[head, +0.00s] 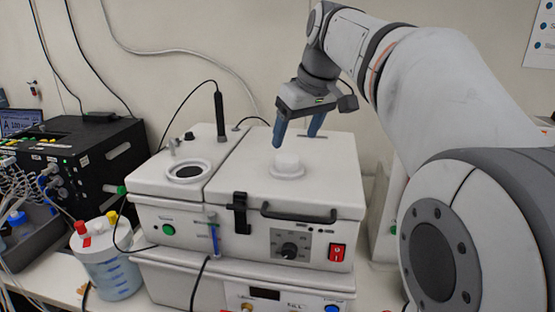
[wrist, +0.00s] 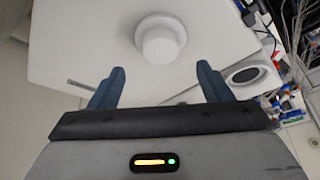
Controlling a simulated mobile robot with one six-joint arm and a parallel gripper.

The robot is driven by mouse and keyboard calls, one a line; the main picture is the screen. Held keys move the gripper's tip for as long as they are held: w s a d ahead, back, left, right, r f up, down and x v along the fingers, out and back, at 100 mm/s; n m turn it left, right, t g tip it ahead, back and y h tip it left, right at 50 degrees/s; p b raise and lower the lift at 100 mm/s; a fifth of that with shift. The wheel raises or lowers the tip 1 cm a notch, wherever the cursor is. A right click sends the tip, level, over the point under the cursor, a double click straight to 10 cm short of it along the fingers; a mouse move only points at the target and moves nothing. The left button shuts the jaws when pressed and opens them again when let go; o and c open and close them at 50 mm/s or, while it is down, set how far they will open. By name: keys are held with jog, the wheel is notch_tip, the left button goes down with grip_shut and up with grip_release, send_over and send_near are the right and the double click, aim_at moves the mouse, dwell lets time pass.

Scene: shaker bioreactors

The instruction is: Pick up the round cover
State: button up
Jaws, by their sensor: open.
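The round cover (head: 288,165) is a white disc with a raised round knob, lying on the white lid of the bioreactor box. In the wrist view the round cover (wrist: 160,40) shows ahead of the fingertips, a little above the middle between them. My gripper (head: 296,142) hangs just above and behind the cover, its two blue fingers apart and pointing down. In the wrist view my gripper (wrist: 160,72) is open with nothing between its fingers. The fingers look clear of the cover.
An open round port (head: 188,171) sits on the left part of the box. A black probe (head: 219,108) stands upright behind it. A black handle (head: 298,214) runs along the lid's front edge. A bottle (head: 108,262) with coloured caps and a black unit (head: 85,160) stand at left.

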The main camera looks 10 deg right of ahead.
aim_at(288, 158)
jog(key=shift+x, duration=0.85)
jog(key=p+x, duration=0.1)
jog(key=x, duration=0.4)
jog(key=shift+f, duration=0.2)
jog(key=shift+c, duration=0.3)
jog(key=c, duration=0.5)
jog(key=shift+s, duration=0.1)
jog(key=shift+r, duration=0.15)
